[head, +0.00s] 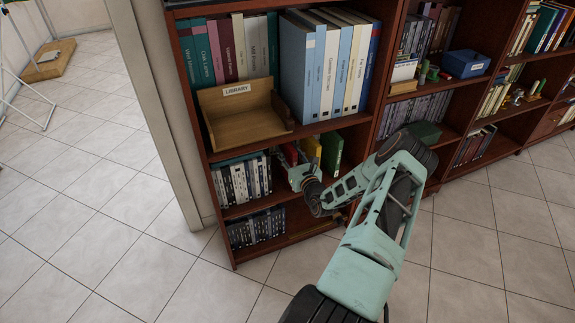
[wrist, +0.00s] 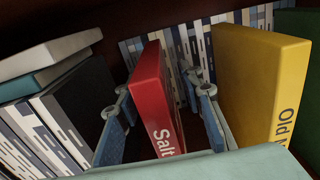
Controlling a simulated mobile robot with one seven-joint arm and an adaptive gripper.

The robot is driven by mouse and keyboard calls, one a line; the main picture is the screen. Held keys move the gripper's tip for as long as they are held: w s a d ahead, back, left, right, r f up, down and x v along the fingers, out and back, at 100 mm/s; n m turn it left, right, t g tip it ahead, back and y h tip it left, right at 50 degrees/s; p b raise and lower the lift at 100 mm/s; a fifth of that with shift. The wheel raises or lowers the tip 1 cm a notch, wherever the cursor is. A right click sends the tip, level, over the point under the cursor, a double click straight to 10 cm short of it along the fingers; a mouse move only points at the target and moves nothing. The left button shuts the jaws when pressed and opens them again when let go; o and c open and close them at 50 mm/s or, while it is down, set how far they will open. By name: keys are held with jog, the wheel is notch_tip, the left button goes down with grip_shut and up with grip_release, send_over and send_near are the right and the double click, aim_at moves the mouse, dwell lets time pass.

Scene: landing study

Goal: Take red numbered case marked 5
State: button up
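A red book-like case (wrist: 158,100) stands upright in the wrist view, with "Salt" in white on its spine; I see no number 5 on it. My gripper (wrist: 162,115) is open, with one blue-grey finger on each side of the red case. A gap shows between the left finger and the case; the right finger is close to its other side, and I cannot tell whether it touches. In the head view my gripper (head: 294,168) reaches into the middle shelf, where a little of the red case (head: 291,153) shows. The rest is hidden by my gripper.
A yellow book (wrist: 258,85) stands close on the right, with a green book (head: 332,152) beyond it. White-and-dark cases (head: 242,181) stand at the left, with a grey book (wrist: 45,55) lying on top. A wooden library tray (head: 240,133) is on the shelf above.

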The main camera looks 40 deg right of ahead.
grip_shut()
jog(key=shift+r, duration=0.1)
dwell(0.5)
